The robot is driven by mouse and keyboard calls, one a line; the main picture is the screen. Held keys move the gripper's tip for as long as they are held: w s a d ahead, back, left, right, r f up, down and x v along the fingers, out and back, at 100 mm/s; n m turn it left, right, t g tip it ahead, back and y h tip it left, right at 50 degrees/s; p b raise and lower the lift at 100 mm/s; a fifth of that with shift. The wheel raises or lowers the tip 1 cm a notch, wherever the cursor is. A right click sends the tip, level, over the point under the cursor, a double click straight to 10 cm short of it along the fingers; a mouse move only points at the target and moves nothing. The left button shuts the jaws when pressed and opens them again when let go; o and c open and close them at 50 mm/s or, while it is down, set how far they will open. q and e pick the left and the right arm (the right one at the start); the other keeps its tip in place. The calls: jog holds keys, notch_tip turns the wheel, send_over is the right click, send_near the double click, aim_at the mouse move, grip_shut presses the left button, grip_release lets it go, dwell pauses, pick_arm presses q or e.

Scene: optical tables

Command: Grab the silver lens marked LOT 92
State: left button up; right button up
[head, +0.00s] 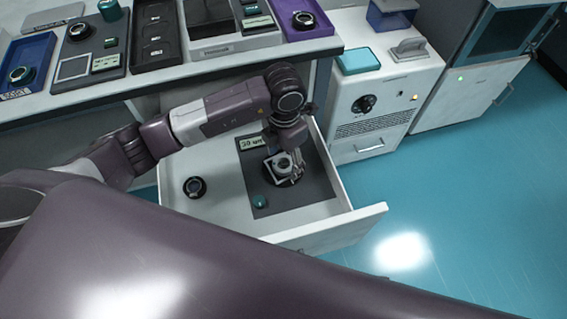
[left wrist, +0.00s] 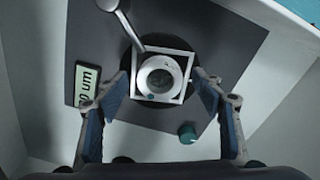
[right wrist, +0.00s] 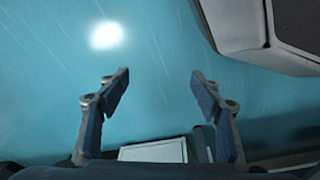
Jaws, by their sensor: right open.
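A silver, ring-shaped lens (left wrist: 160,76) sits in a square pale frame (left wrist: 188,60) on a dark round base, with a metal lever at its upper left. I cannot read any LOT mark on it. It also shows small in the head view (head: 283,163), inside the open drawer (head: 345,172). My left gripper (head: 286,172) points down over it. In the left wrist view its open fingers (left wrist: 161,82) stand on either side of the frame; contact is unclear. My right gripper (right wrist: 160,78) is open and empty above the floor.
The drawer also holds a dark panel (head: 290,199), a label ending in "um" (left wrist: 87,84), a teal knob (head: 260,202) and a dark ring-shaped part (head: 195,187). The bench above carries several trays, including a purple one (head: 318,24). A white cabinet (head: 382,100) stands at right.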

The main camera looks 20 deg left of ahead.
pick_arm(q)
jog(key=c, duration=1.2)
